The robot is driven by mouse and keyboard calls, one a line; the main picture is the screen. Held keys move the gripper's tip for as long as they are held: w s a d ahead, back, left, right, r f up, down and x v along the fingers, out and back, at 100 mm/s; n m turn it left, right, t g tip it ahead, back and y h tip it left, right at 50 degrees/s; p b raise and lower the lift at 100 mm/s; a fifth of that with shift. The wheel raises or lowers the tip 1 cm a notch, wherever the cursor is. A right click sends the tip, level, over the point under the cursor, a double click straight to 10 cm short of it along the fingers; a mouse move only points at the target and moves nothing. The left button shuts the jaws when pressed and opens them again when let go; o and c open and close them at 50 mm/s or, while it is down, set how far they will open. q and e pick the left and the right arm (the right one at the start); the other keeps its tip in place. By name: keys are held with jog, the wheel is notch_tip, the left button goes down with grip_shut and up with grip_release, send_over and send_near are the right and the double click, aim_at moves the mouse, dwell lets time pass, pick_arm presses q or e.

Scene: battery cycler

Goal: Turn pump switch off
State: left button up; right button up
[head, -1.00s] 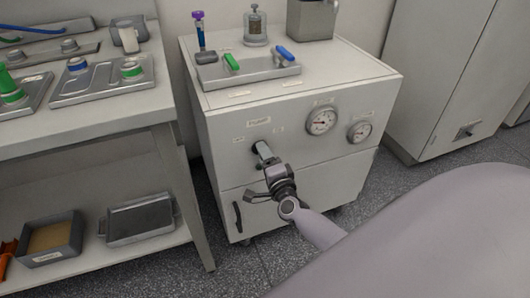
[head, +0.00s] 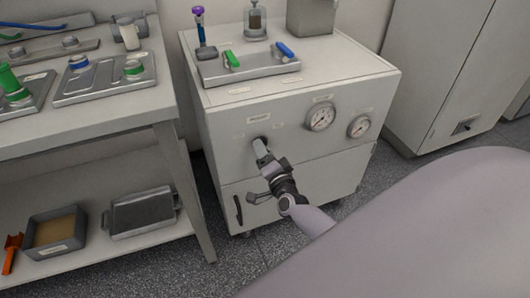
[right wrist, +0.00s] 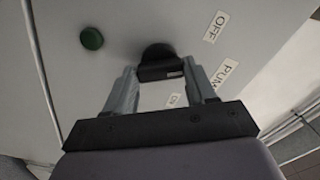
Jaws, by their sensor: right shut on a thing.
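The pump switch is a black knob (right wrist: 158,57) on the pale cabinet front (head: 300,160), seen in the right wrist view. A label reading OFF (right wrist: 215,27), a PUMP label (right wrist: 224,73) and a small ON label (right wrist: 176,100) surround it. My right gripper (right wrist: 160,75) is shut on the knob, one finger on each side. In the head view my right gripper (head: 261,147) reaches the panel below the PUMP label (head: 258,120) and hides most of the knob. Which label the knob points to is not clear. My left gripper is not in view.
Two round gauges (head: 320,117) (head: 360,127) sit right of the switch. A green round button or lamp (right wrist: 92,38) is near the knob. A dark door handle (head: 239,209) is lower on the cabinet. A workbench (head: 110,130) stands at the left.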

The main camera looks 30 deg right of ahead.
jog(key=o, duration=1)
jog(key=shift+o, duration=0.2)
jog(key=shift+s, duration=0.1)
jog(key=p+v, duration=0.1)
jog(key=v, duration=0.6)
jog(key=s+a+r+n+g+y+p, duration=0.3)
jog(key=s+a+n+p, duration=0.3)
jog(key=s+n, duration=0.2)
jog(key=s+a+r+n+g+y+p, duration=0.2)
jog(key=s+a+n+g+y+p, duration=0.1)
jog(key=s+n, duration=0.6)
jog(key=s+a+g+p, duration=0.1)
jog(key=a+p, duration=0.1)
jog(key=a, duration=0.1)
jog(key=shift+s+a+r+p, duration=0.2)
jog(key=shift+s+r+p, duration=0.2)
